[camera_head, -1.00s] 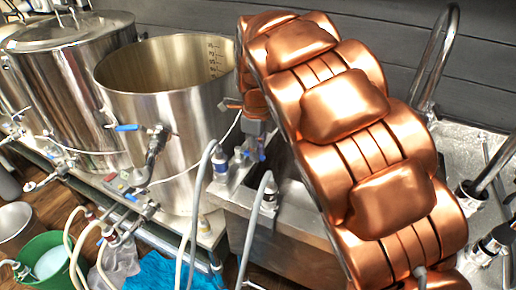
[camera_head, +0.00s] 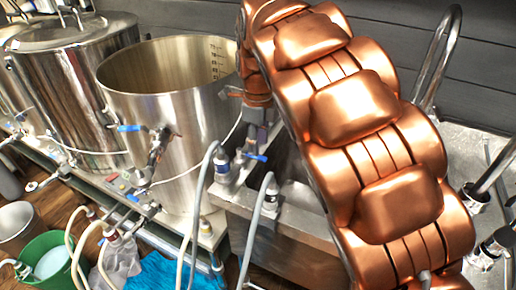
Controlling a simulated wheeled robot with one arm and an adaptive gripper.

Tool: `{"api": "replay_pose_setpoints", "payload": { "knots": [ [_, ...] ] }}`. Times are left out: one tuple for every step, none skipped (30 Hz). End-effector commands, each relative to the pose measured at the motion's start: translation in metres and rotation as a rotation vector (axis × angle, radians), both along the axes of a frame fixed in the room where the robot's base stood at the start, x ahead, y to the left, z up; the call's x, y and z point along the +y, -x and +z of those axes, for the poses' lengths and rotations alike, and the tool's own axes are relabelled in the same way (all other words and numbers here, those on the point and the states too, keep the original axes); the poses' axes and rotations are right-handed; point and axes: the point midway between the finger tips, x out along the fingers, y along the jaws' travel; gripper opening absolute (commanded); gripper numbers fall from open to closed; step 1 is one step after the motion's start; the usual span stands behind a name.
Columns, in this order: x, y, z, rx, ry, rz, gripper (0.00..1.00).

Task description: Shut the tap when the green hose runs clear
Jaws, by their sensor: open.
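My copper arm runs from the bottom right to the top, and my gripper (camera_head: 260,132) hangs from its far end, pointing down over the sink edge. Its fingers are small and partly hidden, but they look open, with nothing seen between them. A tap with a blue lever (camera_head: 255,157) is just below the fingers; I cannot tell whether they touch it. No hose that is clearly green shows. Pale hoses (camera_head: 72,240) run down beside a green bucket (camera_head: 45,240), which holds whitish liquid (camera_head: 50,264). I cannot tell which hose feeds it.
A large open steel kettle (camera_head: 180,130) and a lidded one (camera_head: 75,85) stand at left, with blue-handled valves (camera_head: 130,128). Grey hoses (camera_head: 200,200) rise in front of the sink (camera_head: 290,228). A curved faucet (camera_head: 440,60) stands behind my arm.

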Motion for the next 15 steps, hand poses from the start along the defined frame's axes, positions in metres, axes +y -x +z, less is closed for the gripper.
{"api": "replay_pose_setpoints", "payload": {
  "knots": [
    [-0.001, -0.001, 0.009, -0.004, 0.0, -0.001, 0.43],
    [0.0, -0.001, 0.014, -0.005, 0.0, -0.001, 0.43],
    [0.0, -0.002, 0.02, -0.006, -0.001, -0.001, 0.43],
    [0.0, -0.002, 0.025, -0.006, -0.001, 0.0, 0.43],
    [0.0, -0.001, 0.029, -0.004, -0.001, 0.0, 0.43],
    [0.0, -0.001, 0.034, -0.004, -0.001, -0.001, 0.43],
    [0.0, -0.002, 0.038, -0.004, -0.001, -0.001, 0.43],
    [0.0, -0.002, 0.043, -0.004, -0.001, -0.001, 0.43],
    [0.0, -0.002, 0.048, -0.003, -0.001, 0.0, 0.43],
    [0.0, -0.002, 0.052, -0.003, -0.001, 0.0, 0.43],
    [0.0, -0.002, 0.056, -0.003, -0.001, 0.0, 0.43],
    [0.0, -0.002, 0.061, -0.003, -0.001, -0.001, 0.43],
    [0.0, -0.002, 0.064, -0.003, -0.001, -0.001, 0.43],
    [0.0, -0.002, 0.066, -0.002, -0.001, -0.001, 0.43],
    [0.0, -0.002, 0.07, -0.001, -0.001, -0.001, 0.43]
  ]
}}
